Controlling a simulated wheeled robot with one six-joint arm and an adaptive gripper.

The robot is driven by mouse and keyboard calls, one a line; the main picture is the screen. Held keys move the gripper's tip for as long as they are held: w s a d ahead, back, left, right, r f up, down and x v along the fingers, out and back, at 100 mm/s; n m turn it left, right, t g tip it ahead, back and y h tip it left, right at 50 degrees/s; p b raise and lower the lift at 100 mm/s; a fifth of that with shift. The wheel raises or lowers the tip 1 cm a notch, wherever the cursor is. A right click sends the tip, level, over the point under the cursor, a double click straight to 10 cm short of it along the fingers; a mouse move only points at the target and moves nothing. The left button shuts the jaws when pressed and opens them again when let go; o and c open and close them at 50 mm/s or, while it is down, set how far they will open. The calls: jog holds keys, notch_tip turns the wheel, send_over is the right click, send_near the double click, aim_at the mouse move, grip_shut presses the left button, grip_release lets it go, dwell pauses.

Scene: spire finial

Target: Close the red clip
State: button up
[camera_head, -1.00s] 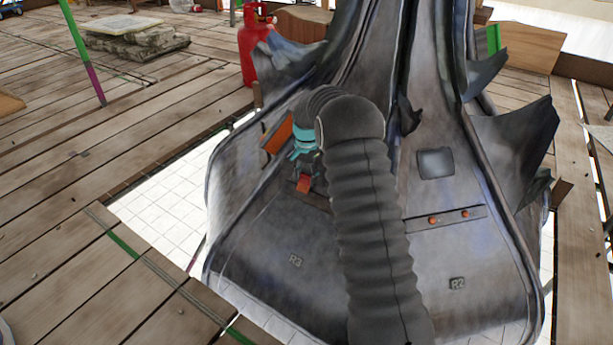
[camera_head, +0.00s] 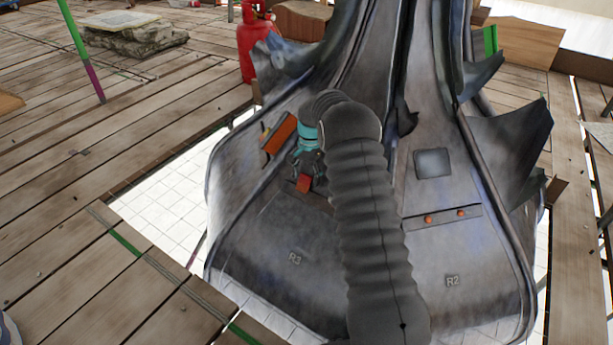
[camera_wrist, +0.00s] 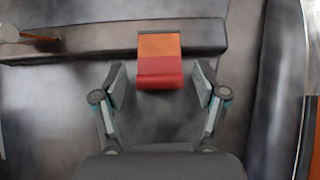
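The red clip (camera_head: 303,184) sits on a dark strip low on the left face of the grey spire, above the R3 mark. In the wrist view the clip (camera_wrist: 160,62) is orange on its upper part and red on its lower part, and lies over the strip's lower edge. My gripper (camera_wrist: 160,86) is open, with one finger on each side of the clip's red lower end and a gap on both sides. Nothing is between the fingers' pads that I can see held. In the head view my gripper (camera_head: 308,164) is just above the clip, partly hidden by my arm.
An orange plate (camera_head: 280,139) stands on the spire just left of my gripper. A second strip (camera_head: 442,217) with two orange buttons is on the right face. A red gas cylinder (camera_head: 250,45) stands behind on the plank deck (camera_head: 60,180). Dark leaf-shaped fins (camera_head: 520,140) jut out right.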

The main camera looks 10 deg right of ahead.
jog(key=shift+r, duration=0.1)
notch_tip(320, 180, up, 12)
jog(key=w+d, duration=0.1)
dwell(0.4)
jog(key=shift+w, duration=0.1)
jog(key=shift+a, duration=0.2)
jog(key=c, duration=0.5)
jog(key=shift+n, duration=0.3)
jog(key=a+r, duration=0.2)
jog(key=r, duration=0.1)
jog(key=shift+s+a+r, duration=0.3)
jog(key=shift+s+a, duration=0.05)
jog(key=c, duration=0.8)
jog(key=shift+t+h, duration=0.8)
jog(key=shift+h, duration=0.1)
jog(key=s+a+r, duration=0.2)
jog(key=s, duration=0.1)
jog(key=shift+s+r, duration=0.15)
jog(key=shift+r, duration=0.15)
grip_shut()
jog(key=t+h+b, duration=0.1)
send_near(300, 180)
jog(key=d+f, duration=0.2)
jog(key=f, duration=0.1)
jog(key=d+f, duration=0.1)
jog(key=f, duration=0.1)
jog(key=shift+w+d, duration=0.1)
jog(key=shift+w, duration=0.1)
